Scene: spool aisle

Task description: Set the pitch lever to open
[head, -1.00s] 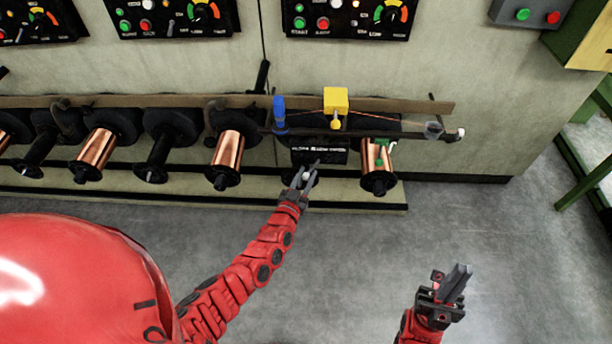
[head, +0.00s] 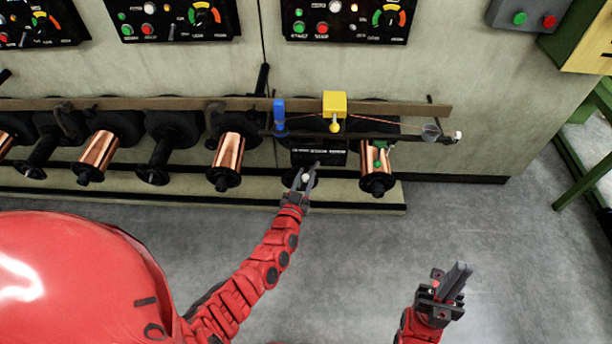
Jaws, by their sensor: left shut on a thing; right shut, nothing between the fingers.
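The black box (head: 320,153) with small white lettering sits below the rail, left of the rightmost copper spool; its text is too small to read. My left gripper (head: 304,178) is just below this box, shut on a small pale knob (head: 305,177). The knob appears to be the end of the pitch lever; the rest of the lever is hidden by the fingers and too small to make out. My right gripper (head: 457,280) is shut and empty, above the floor at the lower right, well away from the box.
A yellow block (head: 334,103) and a blue post (head: 279,112) stand on the rail above the box. The rightmost copper spool (head: 373,178) is close to the right of my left gripper; another spool (head: 228,155) is to its left. Floor (head: 350,275) between my arms is clear.

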